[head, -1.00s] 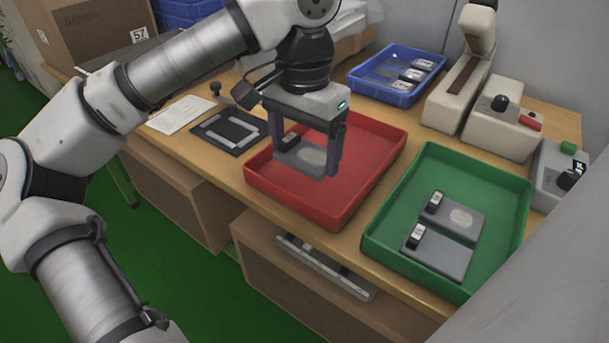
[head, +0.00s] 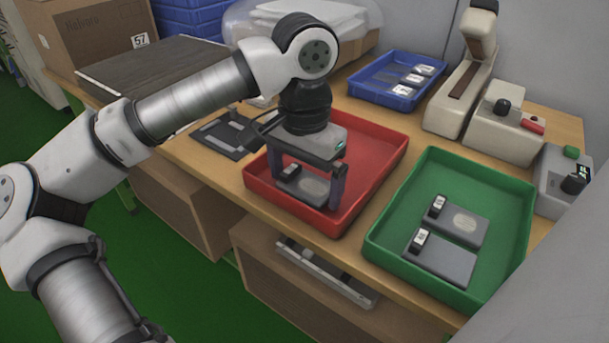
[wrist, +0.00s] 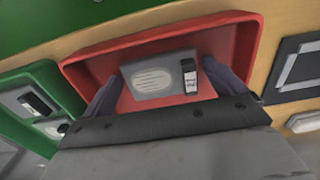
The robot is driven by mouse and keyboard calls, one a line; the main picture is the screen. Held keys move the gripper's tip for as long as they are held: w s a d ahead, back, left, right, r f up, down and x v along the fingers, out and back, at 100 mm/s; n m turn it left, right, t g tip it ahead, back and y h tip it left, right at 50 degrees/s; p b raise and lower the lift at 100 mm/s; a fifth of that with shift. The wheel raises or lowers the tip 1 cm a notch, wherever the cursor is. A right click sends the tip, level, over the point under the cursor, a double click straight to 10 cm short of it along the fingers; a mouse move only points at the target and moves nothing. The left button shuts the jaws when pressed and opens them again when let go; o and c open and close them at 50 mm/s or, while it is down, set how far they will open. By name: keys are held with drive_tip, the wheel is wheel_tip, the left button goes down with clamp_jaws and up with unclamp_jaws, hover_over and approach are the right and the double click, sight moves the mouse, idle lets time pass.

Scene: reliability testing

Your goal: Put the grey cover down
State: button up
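The grey cover (head: 312,188) is a flat grey plate with a pale oval patch and a black block with a white label at one end. It lies level inside the red tray (head: 375,165), at or very near its floor. My gripper (head: 307,190) points down with one finger at each end of the cover and looks shut on it. In the wrist view the cover (wrist: 150,92) shows between the two fingers (wrist: 163,70); their exact contact is hard to see. The red tray holds no other part that I can see.
A green tray (head: 385,215) at the right holds two similar grey parts (head: 462,222). A blue tray (head: 372,88) with several small parts stands behind. A beige press (head: 458,95) and a control box (head: 560,185) stand at the right. A black frame (head: 222,135) lies left of the red tray.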

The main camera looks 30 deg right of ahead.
sight(305, 186)
drive_tip(key=shift+o, duration=0.2)
wheel_tip(305, 186, up, 12)
drive_tip(key=p, duration=0.2)
drive_tip(key=shift+r, duration=0.2)
